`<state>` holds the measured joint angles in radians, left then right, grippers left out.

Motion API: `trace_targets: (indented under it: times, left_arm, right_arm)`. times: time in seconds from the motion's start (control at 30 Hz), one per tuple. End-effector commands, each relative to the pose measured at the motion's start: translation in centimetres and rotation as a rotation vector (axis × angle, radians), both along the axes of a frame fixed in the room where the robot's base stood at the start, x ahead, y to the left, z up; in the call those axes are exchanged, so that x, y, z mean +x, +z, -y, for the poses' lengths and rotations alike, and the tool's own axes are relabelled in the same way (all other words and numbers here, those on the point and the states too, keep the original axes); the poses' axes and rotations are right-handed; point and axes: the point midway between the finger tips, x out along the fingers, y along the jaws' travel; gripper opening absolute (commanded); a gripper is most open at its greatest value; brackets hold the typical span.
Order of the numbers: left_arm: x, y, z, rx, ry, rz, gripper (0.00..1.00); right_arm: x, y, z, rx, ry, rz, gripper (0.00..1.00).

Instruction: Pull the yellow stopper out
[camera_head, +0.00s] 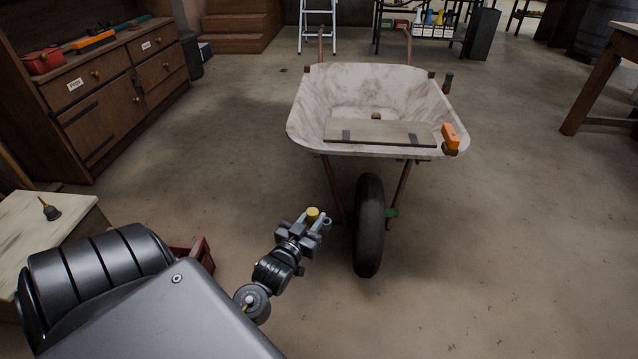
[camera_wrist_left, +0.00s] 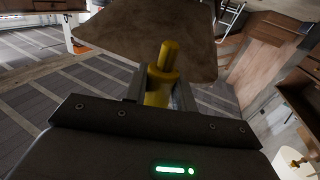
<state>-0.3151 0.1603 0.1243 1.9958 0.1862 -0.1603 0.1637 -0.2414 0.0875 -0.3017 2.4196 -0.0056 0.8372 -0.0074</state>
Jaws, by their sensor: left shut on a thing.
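The yellow stopper (camera_head: 312,214) is between the fingers of my left gripper (camera_head: 316,224), in front of the wheelbarrow and left of its wheel. In the left wrist view the stopper (camera_wrist_left: 166,62) is a stepped yellow cylinder, narrower at its far end. My left gripper (camera_wrist_left: 160,92) is shut on its thicker part. No socket or hole around the stopper can be made out. No beam scale can be made out, and my right gripper is not in view.
A whitish wheelbarrow (camera_head: 310,105) stands ahead, with a board (camera_head: 380,132) and an orange object (camera_head: 450,137) on it. Its black wheel (camera_head: 369,225) is just right of my gripper. A wooden cabinet (camera_head: 100,100) stands at the left.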

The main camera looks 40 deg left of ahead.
Motion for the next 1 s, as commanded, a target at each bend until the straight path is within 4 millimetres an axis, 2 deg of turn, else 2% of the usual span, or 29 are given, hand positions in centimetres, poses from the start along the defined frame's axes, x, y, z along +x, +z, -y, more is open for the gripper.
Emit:
trace_targets:
  times: [0.23, 1.0]
  left_arm:
    - [-1.47, 0.69, 0.63, 0.0, 0.0, 0.0, 0.04]
    - [-1.48, 0.67, 0.64, 0.0, 0.0, 0.001, 0.04]
  right_arm:
    - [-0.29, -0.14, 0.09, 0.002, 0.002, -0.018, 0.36]
    - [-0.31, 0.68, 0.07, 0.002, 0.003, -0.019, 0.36]
